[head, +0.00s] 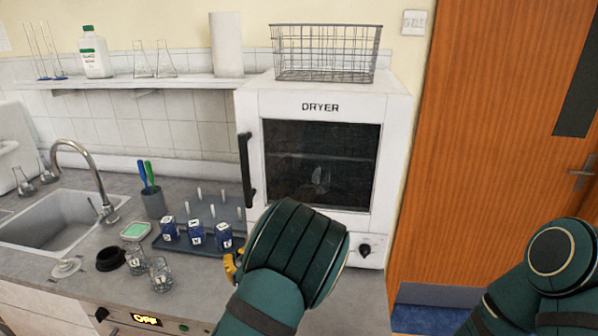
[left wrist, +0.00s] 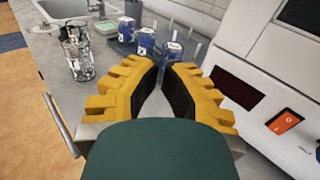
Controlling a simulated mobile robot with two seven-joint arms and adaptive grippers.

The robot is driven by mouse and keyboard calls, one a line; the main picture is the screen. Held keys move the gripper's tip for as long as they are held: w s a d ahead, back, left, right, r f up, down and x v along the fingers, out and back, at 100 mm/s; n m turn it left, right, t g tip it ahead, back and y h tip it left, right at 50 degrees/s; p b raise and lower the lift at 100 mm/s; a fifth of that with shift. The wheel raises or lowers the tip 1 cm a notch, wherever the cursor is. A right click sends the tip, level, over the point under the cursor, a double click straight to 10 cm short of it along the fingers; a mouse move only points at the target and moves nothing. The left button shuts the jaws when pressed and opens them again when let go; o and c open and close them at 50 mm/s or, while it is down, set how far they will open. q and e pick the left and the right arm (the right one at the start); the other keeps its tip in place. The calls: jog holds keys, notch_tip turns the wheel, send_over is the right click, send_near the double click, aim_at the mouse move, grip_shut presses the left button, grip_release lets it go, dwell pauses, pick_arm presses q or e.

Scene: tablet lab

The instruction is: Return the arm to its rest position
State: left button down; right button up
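My left gripper (head: 232,266) shows in the head view as a bit of yellow finger beside my dark green left forearm, over the counter's front part, in front of the dryer. In the left wrist view, its two yellow fingers (left wrist: 164,85) with black pads stand apart with nothing between them, so it is open and empty. Most of the gripper is hidden behind the arm in the head view. My right arm (head: 560,265) shows at the lower right as dark green links; its gripper is out of view.
A white dryer (head: 398,110) with a closed door stands behind the left arm. Blue labelled containers (head: 196,234) stand on a grey pegged tray (head: 180,246). Glass beakers (head: 160,273) stand near the counter's front edge. A sink (head: 50,222) is at left, a wooden door (head: 480,130) at right.

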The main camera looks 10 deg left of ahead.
pick_arm(q)
jog(key=s+a+f+n+g+h+b, duration=0.2)
jog(key=s+a+f+n+g+h, duration=0.15)
jog(key=s+f+n+g, duration=1.1)
jog(key=s+d+f+n+g+h+b, duration=0.15)
jog(key=s+d+f+n+h, duration=0.25)
jog(key=s+d+f+h, duration=0.7)
jog(key=w+d+f+n+t+h+b, duration=0.1)
jog(key=d+n+t, duration=0.4)
jog(key=n, duration=0.6)
jog(key=shift+w+d+b, duration=0.2)
jog(key=shift+d+b, duration=0.25)
jog(key=shift+b, duration=0.15)
